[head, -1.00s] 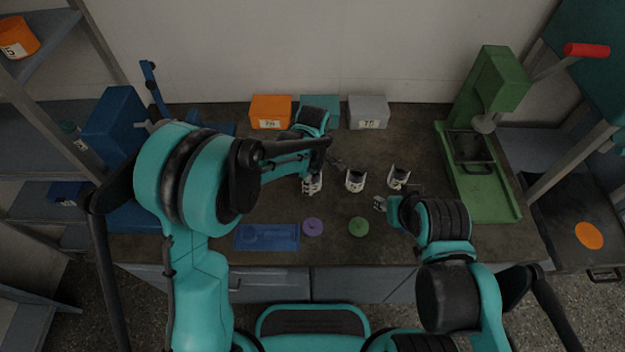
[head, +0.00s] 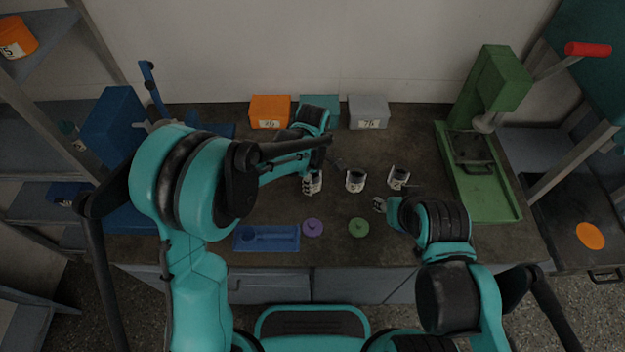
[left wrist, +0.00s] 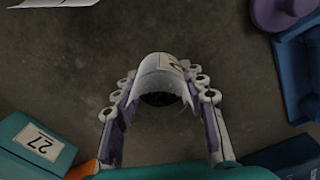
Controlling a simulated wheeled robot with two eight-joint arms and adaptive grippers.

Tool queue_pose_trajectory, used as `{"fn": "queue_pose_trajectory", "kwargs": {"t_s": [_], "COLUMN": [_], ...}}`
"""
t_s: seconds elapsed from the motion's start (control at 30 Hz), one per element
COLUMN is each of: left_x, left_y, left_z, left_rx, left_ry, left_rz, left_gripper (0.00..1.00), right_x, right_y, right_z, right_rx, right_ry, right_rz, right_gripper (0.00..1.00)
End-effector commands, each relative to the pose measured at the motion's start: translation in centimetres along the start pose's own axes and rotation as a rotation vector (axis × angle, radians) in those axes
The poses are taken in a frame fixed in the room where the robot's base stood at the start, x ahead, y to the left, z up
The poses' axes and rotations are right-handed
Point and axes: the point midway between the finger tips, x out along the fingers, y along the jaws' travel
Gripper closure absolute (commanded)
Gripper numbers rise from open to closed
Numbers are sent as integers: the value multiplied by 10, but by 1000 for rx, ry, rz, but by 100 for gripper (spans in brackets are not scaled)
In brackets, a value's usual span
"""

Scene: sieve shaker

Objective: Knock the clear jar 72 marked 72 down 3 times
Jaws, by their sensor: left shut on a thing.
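Three small clear jars with white labels stand in a row mid-table; their numbers are too small to read in the head view. The left one is at my left gripper (head: 313,183), mostly hidden by the fingers. The middle jar (head: 355,180) and the right jar (head: 398,178) stand free. In the left wrist view my left gripper (left wrist: 160,98) is shut around a clear jar (left wrist: 160,82), whose label mark is only partly visible. I cannot tell if it is jar 72. My right gripper (head: 380,204) is below the right jar, apart from it; its opening is unclear.
Orange (head: 270,111), teal (head: 322,106) and grey (head: 368,111) boxes stand at the back. A purple disc (head: 313,228), a green disc (head: 358,227) and a blue tray (head: 267,237) lie at the front. A green press (head: 490,130) stands right.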

Motion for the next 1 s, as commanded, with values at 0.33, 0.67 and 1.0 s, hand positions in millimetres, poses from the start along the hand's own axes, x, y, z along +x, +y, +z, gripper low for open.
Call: {"fn": "queue_pose_trajectory", "kwargs": {"t_s": [0.33,0.67,1.0], "left_x": [11,10,2], "left_y": [-3,-2,-2], "left_z": [2,2,1], "left_rx": [1,1,0], "left_ry": [-3,-3,-2], "left_rz": [-4,-3,-1], "left_gripper": [100,21,21], "right_x": [3,3,2], "right_y": [0,0,0], "right_z": [2,2,1], "right_rx": [0,0,0], "right_ry": [0,0,0], "right_rz": [0,0,0], "right_gripper": [60,60,60]}}
